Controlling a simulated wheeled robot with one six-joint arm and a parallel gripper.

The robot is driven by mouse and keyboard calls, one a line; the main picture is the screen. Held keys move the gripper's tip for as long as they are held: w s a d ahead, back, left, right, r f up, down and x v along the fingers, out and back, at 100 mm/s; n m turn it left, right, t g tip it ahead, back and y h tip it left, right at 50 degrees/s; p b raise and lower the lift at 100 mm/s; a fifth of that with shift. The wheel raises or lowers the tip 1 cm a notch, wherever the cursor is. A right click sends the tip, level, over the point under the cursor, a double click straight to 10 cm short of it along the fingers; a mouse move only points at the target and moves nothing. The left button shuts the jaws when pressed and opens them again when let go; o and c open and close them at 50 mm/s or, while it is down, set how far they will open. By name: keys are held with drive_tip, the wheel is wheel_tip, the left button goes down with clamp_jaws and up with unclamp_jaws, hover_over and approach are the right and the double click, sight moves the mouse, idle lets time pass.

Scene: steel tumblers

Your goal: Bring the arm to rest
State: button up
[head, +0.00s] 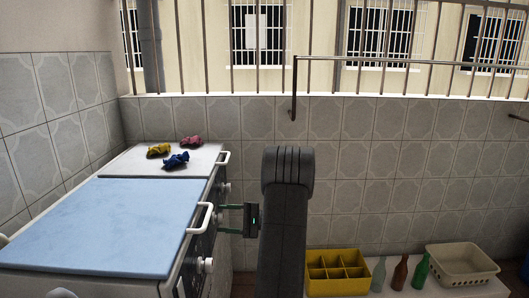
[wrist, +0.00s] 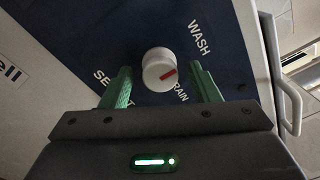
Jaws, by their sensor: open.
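My arm (head: 285,225) rises in the middle of the head view. My gripper (head: 230,219) reaches left to the front panel of the white machine (head: 200,240). In the wrist view my gripper (wrist: 160,72) is open, with one green finger on each side of a round white knob (wrist: 152,66). A gap shows between the knob and each finger. The knob has a red mark on its right part, and its dark blue panel (wrist: 110,30) reads WASH, with other words partly hidden. Nothing is held.
A blue lid (head: 100,225) covers the machine's near part. Yellow, blue and red cloths (head: 176,160) lie on its far part. White handles (head: 200,218) stick out from its front. A yellow crate (head: 338,284), bottles (head: 400,273) and a cream basket (head: 460,275) stand lower right.

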drive_tip(key=m+p, duration=0.5)
drive_tip(key=m, duration=0.5)
drive_tip(key=shift+m+p, duration=0.3)
drive_tip(key=shift+p, duration=0.1)
